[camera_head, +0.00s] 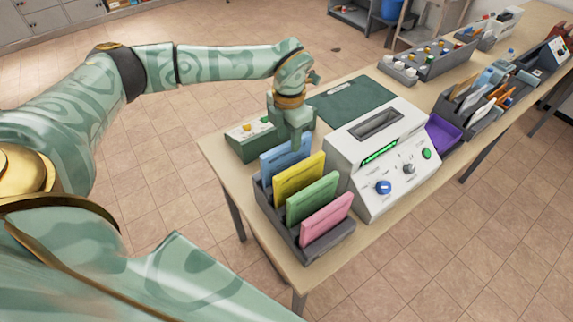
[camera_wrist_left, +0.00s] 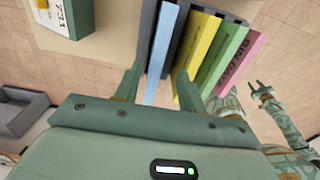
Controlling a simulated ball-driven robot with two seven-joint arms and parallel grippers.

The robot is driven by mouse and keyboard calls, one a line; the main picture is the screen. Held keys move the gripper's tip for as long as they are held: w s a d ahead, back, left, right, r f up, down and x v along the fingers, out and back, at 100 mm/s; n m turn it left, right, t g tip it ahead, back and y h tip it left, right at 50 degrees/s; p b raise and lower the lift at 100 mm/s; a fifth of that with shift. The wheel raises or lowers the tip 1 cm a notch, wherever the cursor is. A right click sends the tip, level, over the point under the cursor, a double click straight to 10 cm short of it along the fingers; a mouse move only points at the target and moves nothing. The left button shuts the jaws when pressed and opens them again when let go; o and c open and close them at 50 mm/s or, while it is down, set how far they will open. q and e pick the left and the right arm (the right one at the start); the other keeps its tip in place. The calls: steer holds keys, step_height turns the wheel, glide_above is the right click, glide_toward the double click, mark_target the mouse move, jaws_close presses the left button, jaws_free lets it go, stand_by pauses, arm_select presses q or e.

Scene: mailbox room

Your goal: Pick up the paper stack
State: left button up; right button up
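Blue (camera_head: 285,157), yellow (camera_head: 299,179), green (camera_head: 312,198) and pink (camera_head: 326,220) paper stacks stand upright in a dark grey slotted holder (camera_head: 328,246) at the table's near end. My left gripper (camera_head: 294,138) is over the blue stack, pointing down. In the left wrist view its two fingers (camera_wrist_left: 157,86) are apart, with the blue stack (camera_wrist_left: 165,45) between or just beyond them; contact cannot be told. The yellow stack (camera_wrist_left: 199,48) is beside the right-hand finger. My right gripper (camera_wrist_left: 259,90) shows small at the right of the wrist view, its prongs apart.
A white machine with knobs (camera_head: 379,160) stands close right of the holder. A purple tray (camera_head: 443,133) and organizers fill the right side. Table edges (camera_head: 205,145) are near.

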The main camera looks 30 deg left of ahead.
mark_target(287, 145)
arm_select(q)
steer(key=f, duration=0.5)
steer(key=shift+a+f, duration=0.3)
jaws_close()
